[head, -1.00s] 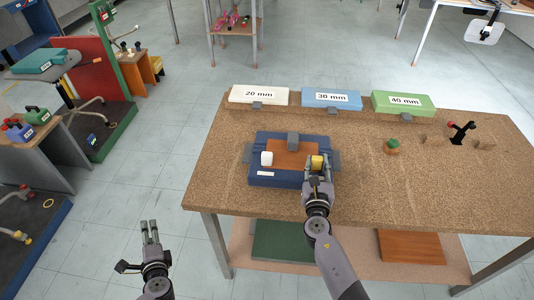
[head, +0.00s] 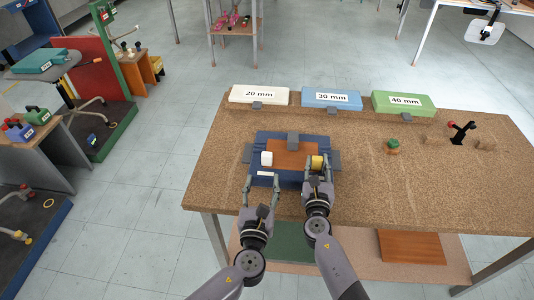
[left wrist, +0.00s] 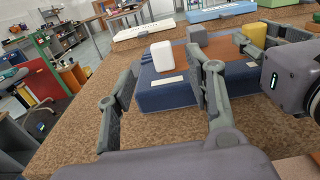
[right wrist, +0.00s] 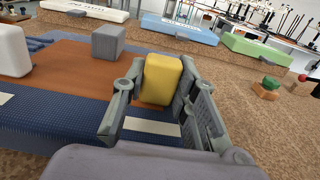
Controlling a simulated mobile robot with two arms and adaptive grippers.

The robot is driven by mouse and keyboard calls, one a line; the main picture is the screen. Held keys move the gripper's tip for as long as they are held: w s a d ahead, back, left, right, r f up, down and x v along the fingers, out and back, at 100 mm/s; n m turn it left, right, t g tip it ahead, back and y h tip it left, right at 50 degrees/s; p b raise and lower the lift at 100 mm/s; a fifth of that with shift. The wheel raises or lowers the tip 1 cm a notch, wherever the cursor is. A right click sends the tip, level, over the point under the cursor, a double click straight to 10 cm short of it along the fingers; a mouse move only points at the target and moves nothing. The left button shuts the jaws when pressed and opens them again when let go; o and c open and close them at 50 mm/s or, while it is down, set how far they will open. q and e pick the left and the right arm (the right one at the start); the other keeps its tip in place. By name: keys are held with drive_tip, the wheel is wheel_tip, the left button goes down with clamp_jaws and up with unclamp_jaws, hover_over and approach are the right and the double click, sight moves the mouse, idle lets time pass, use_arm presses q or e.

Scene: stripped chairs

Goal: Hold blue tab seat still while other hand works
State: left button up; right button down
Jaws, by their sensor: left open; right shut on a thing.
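The blue seat (head: 262,182) lies on the cork-topped bench with a brown panel (head: 292,158) on top and grey tabs (head: 334,156) at its edges. A white block (head: 266,158) sits at its left and a yellow block (head: 317,162) at its right. My right gripper (right wrist: 155,85) is shut on the yellow block (right wrist: 161,80), at the seat's right front. My left gripper (head: 260,180) is open and empty at the seat's front left. In the left wrist view, its fingers stand apart in front of the seat (left wrist: 165,95); I cannot tell whether one touches it.
White, blue and green boxes labelled 20 mm (head: 258,95), 30 mm (head: 331,98) and 40 mm (head: 404,103) line the bench's back. A green-topped piece (head: 393,146) and a red-knobbed clamp (head: 461,131) stand at the right. The bench's right front is clear.

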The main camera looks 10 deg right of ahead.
sight(267, 157)
use_arm(q)
drive_tip(key=x, duration=1.1)
drive_tip(key=shift+w+d, duration=0.15)
drive_tip(key=shift+w, duration=0.2)
drive_tip(key=shift+c, duration=0.3)
clamp_jaws()
